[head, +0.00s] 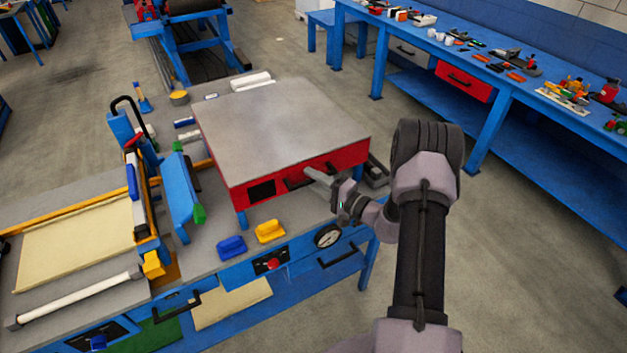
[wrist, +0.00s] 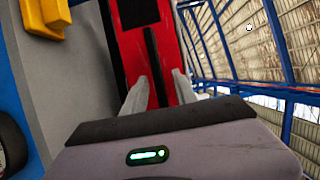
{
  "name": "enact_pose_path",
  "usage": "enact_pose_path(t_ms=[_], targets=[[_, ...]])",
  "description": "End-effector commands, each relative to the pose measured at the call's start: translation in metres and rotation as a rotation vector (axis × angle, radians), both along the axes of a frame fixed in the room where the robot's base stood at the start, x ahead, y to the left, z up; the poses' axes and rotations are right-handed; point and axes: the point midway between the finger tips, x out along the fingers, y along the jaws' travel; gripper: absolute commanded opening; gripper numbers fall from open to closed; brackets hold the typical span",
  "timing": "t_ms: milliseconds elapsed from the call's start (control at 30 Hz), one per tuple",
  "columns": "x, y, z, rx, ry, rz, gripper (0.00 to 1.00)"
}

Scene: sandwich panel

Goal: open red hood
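The red hood (head: 345,158) has a flat grey top and red sides, and it sits level on the bench, apparently closed. A black bar handle (head: 297,183) is on its red front face; it also shows in the wrist view (wrist: 154,62). My gripper (head: 312,174) reaches the front face from the right, at the handle. In the wrist view my gripper (wrist: 158,88) has its two fingers apart, one on each side of the handle, with red showing between fingers and bar. The handle's near end is partly hidden by my gripper.
A yellow block (head: 270,231) and a blue block (head: 231,247) lie on the bench in front of the hood. A round gauge (head: 328,236) is on the bench front. A blue workbench (head: 480,100) with small parts stands at the right, with open floor between.

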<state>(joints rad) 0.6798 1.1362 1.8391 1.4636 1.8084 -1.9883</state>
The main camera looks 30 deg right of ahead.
Motion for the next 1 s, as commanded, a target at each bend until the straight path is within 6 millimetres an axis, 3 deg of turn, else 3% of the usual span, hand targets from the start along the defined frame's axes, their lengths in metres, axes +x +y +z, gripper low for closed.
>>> enact_pose_path(t_ms=[200, 367, 1000], targets=[[0.0002, 0.0, 0.0, 0.0, 0.0, 0.0, 0.32], [0.0, 0.0, 0.0, 0.0, 0.0, 0.0, 0.0], [-0.0004, 0.0001, -0.0002, 0.0, 0.001, 0.001, 0.0]])
